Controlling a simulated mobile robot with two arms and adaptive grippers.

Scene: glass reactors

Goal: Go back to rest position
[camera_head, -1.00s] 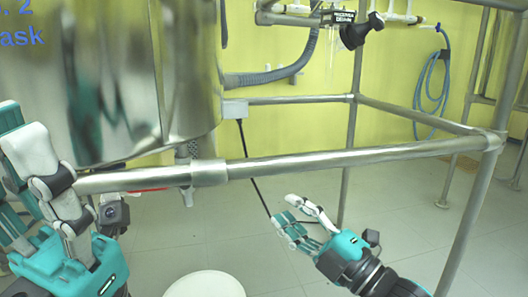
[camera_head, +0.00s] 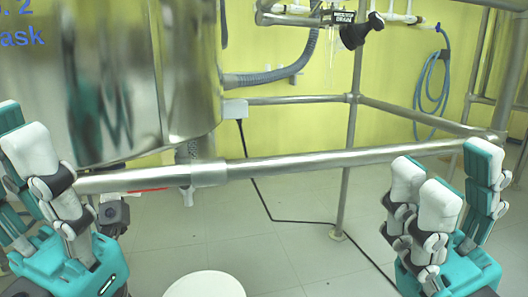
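My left gripper (camera_head: 30,150) is at the left edge of the head view, teal and grey-white, with its fingers pointing up. Its fingers are spread apart with nothing between them, and part of it is cut off by the frame. My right gripper (camera_head: 447,170) is at the lower right with its fingers pointing up. Its teal finger stands apart from the two white-tipped fingers, and it holds nothing. The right gripper's fingers overlap the right end of the horizontal metal rail (camera_head: 290,163) in the picture; I cannot tell whether they touch.
A shiny metal vessel (camera_head: 190,70) fills the upper left. A metal pipe frame (camera_head: 345,190) stands behind the rail. A white round top (camera_head: 205,286) shows at the bottom centre. A black cable (camera_head: 262,195) runs down to the tiled floor. A blue hose (camera_head: 432,85) hangs on the yellow wall.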

